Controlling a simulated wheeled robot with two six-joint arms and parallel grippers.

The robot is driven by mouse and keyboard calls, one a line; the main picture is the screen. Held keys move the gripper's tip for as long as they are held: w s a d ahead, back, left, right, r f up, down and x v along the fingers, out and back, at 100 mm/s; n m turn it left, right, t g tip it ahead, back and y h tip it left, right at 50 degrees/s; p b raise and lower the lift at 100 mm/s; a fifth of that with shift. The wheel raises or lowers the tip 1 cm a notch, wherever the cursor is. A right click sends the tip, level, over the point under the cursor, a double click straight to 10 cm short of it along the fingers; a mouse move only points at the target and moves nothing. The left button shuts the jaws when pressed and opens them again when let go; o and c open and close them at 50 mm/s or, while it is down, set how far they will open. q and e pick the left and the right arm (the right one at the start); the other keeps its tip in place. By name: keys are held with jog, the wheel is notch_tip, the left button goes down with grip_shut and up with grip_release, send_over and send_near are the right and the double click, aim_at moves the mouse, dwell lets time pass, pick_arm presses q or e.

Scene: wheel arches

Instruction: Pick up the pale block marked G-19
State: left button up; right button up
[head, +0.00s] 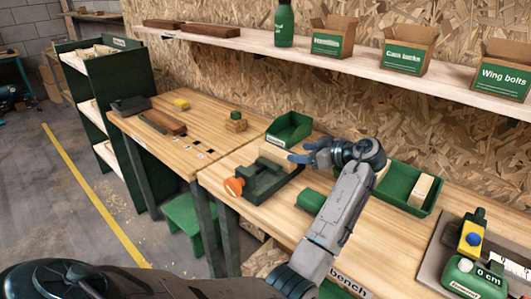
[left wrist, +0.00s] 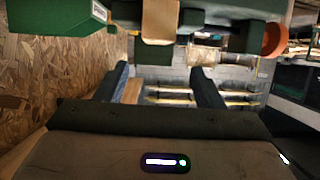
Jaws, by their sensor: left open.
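A pale block (head: 277,156) sits at the jaws of a dark green vise (head: 266,183) with an orange knob, on the workbench. Another pale block (head: 421,190) stands in a green tray at the right. I cannot read G-19 on either block. My left gripper (head: 299,155) is just right of the vise, with its blue fingers pointing toward the block there. In the left wrist view the fingers of the gripper (left wrist: 162,78) are apart with nothing held between them. A pale block (left wrist: 161,22) shows beyond their tips, beside the vise's orange knob (left wrist: 273,40). My right gripper is not in view.
A green bin (head: 289,130) stands behind the vise. The green tray (head: 397,188) is right of my left wrist. A shelf (head: 300,54) with boxes runs along the back wall. A yellow-and-green tool (head: 472,236) stands at the right. The bench front left of the forearm is partly clear.

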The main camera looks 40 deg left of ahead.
aim_at(281, 153)
pick_arm(q)
jog(key=x, duration=0.3)
jog(key=b+x, duration=0.1)
jog(key=x, duration=0.4)
jog(key=shift+w+a+f, duration=0.2)
jog(key=shift+w+f, duration=0.05)
jog(key=shift+f, duration=0.3)
jog(key=shift+d, duration=0.15)
jog(key=shift+c, duration=0.6)
jog(key=shift+r, duration=0.1)
jog(key=c, duration=1)
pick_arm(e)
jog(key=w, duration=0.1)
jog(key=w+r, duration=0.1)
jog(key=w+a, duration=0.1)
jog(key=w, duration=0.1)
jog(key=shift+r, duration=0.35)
